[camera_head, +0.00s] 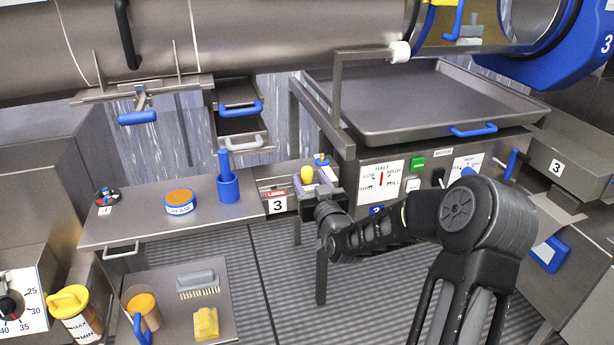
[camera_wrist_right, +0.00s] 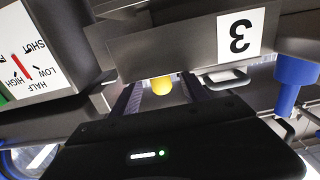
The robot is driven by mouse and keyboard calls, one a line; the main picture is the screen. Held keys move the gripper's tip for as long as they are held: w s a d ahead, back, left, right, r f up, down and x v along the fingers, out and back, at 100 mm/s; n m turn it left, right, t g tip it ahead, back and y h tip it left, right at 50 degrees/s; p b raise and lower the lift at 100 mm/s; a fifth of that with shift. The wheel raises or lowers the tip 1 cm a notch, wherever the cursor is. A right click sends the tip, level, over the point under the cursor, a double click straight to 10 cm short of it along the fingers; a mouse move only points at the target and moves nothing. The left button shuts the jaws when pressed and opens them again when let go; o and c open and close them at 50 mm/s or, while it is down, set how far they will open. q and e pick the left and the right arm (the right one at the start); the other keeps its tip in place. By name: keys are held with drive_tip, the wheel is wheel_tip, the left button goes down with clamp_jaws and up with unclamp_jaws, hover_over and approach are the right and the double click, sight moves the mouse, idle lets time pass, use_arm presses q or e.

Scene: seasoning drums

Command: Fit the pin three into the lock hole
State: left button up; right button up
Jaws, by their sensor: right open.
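A yellow rounded knob (camera_head: 307,173) stands on the small metal shelf beside a LOCK label and a number 3 plate (camera_head: 278,205). I take it to be the head of pin three, but its lower part is hidden. My right gripper (camera_head: 313,188) is open at the right end of this shelf. In the right wrist view the yellow knob (camera_wrist_right: 162,86) shows between the two spread fingers, and I cannot tell whether they touch it. The lock hole cannot be made out. My left gripper is not in view.
A blue cup with a blue handle (camera_head: 228,188) and a grease tin (camera_head: 180,202) stand left of the lock plate. A big tray (camera_head: 430,105) and a control panel (camera_head: 400,180) lie behind my right arm. A brush (camera_head: 198,284) and yellow sponge (camera_head: 206,323) lie lower left.

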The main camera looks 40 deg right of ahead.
drive_tip(key=x, duration=0.2)
drive_tip(key=shift+w+d, duration=0.15)
drive_tip(key=shift+w, duration=0.2)
drive_tip(key=shift+c, duration=0.2)
clamp_jaws()
idle(0.4)
